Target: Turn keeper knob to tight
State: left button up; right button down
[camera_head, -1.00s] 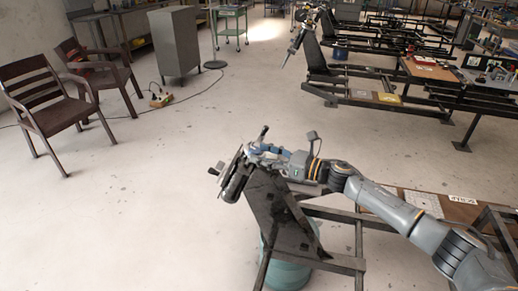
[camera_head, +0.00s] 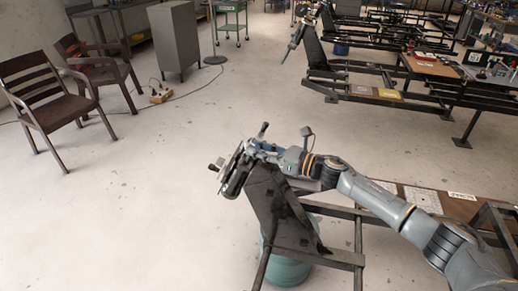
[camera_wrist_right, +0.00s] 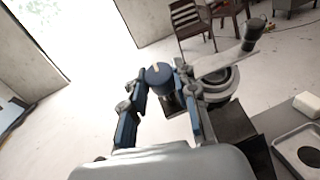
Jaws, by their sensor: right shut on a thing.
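The keeper knob (camera_wrist_right: 159,73) is a round blue-grey knob with a pale line on its top, in the right wrist view. The fingers of my right gripper (camera_wrist_right: 161,84) sit on both sides of it and are shut on it. In the head view, my right gripper (camera_head: 264,148) reaches in from the right to the top of the dark suspension stand (camera_head: 268,205). The knob is too small to make out there. A lever handle (camera_wrist_right: 226,62) with a dark grip lies right of the knob in the wrist view. My left gripper is not in view.
Two brown chairs (camera_head: 45,100) stand at the left. A grey cabinet (camera_head: 175,40) and a green cart (camera_head: 231,18) are behind. A second similar stand (camera_head: 318,55) is at the back right. The floor left of the stand is clear.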

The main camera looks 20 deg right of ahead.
jog(key=shift+s+r+m+t+h+p, duration=0.1)
jog(key=shift+r+m+t+h+p, duration=0.1)
jog(key=shift+m+t+h+p, duration=0.25)
jog(key=m+h+p, duration=0.4)
jog(key=a+m+t+h+p, duration=0.1)
jog(key=m+h+p, duration=0.8)
jog(key=h+p, duration=0.1)
jog(key=shift+s+a+r+m, duration=0.1)
jog(key=shift+a+r+m, duration=0.15)
jog(key=shift+r, duration=0.05)
jog(key=shift+m+g+h+p, duration=0.35)
jog(key=shift+m+h+p, duration=0.3)
jog(key=shift+m+h, duration=0.35)
jog(key=shift+a+m+g+h+p, duration=0.15)
jog(key=shift+m+g+h+p, duration=0.25)
jog(key=shift+m+g+h, duration=0.4)
jog(key=shift+w+m+g+h, duration=0.2)
jog(key=shift+m+g+h, duration=0.4)
jog(key=shift+m+h, duration=0.1)
jog(key=shift+f+m+g+h, duration=0.1)
jog(key=shift+m+g+h, duration=0.55)
jog(key=shift+m+g, duration=0.4)
jog(key=shift+g, duration=0.25)
